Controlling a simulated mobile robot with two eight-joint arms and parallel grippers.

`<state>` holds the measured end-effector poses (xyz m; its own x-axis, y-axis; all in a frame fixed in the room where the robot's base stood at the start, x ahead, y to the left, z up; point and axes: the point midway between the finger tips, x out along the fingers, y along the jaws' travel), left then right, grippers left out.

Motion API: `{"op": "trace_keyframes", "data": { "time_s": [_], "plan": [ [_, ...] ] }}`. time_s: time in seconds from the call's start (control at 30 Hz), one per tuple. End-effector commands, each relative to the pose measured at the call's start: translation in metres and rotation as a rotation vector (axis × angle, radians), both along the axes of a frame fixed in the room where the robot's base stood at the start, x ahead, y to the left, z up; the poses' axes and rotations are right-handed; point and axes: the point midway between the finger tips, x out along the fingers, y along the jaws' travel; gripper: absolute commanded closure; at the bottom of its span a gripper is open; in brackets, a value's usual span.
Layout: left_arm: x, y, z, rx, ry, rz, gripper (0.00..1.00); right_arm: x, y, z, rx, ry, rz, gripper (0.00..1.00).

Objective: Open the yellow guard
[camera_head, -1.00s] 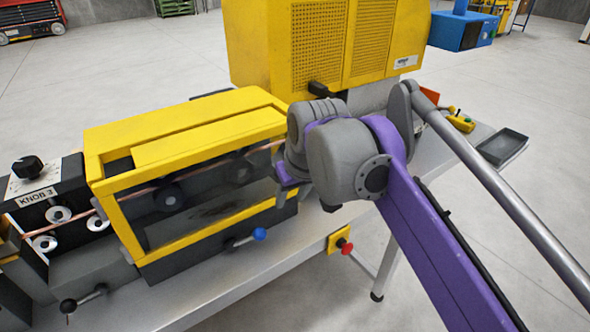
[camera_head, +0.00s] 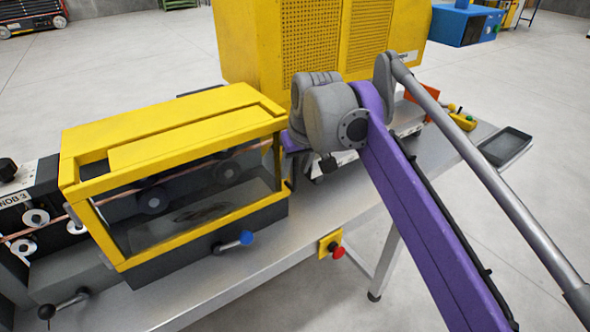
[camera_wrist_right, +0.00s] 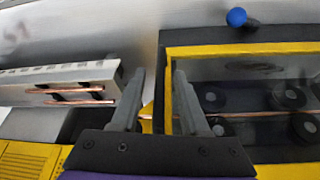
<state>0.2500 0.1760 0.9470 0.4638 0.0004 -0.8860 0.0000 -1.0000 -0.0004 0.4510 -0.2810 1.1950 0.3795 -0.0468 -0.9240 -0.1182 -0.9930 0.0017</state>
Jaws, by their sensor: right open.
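The yellow guard (camera_head: 170,125) is a framed cover with clear windows over the rollers and copper tube on the bench machine. It sits down on the dark base and looks closed. My right gripper (camera_wrist_right: 155,85) is open at the guard's end. In the right wrist view the guard's yellow end edge (camera_wrist_right: 168,65) shows between the two fingers, close to the right-hand one; I cannot tell if they touch. In the head view my grey wrist and purple arm hide most of this gripper, beside the guard's right end. My left gripper is not in view.
A tall yellow cabinet (camera_head: 310,45) stands behind. A blue-knobbed lever (camera_head: 237,242) and a red button on a yellow plate (camera_head: 331,247) are at the bench front. Roller units with a copper tube (camera_head: 40,233) are at left. A dark tray (camera_head: 505,146) is at right.

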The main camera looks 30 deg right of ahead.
Motion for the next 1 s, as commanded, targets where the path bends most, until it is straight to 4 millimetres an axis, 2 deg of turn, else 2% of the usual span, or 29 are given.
{"op": "trace_keyframes", "data": {
  "time_s": [0.37, 0.6, 0.63, 1.0],
  "plan": [
    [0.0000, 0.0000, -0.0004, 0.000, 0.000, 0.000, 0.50, 0.0025, -0.0001, -0.0059, 0.000, 0.000, 0.000, 0.55],
    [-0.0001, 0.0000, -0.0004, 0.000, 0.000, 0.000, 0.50, 0.0024, -0.0001, -0.0057, 0.000, 0.000, 0.000, 0.98],
    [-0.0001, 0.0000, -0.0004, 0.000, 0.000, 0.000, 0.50, 0.0024, -0.0001, -0.0057, 0.000, 0.000, 0.000, 1.00],
    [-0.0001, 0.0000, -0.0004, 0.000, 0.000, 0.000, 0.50, 0.0023, -0.0001, -0.0056, 0.000, 0.000, 0.000, 1.00]
  ]
}}
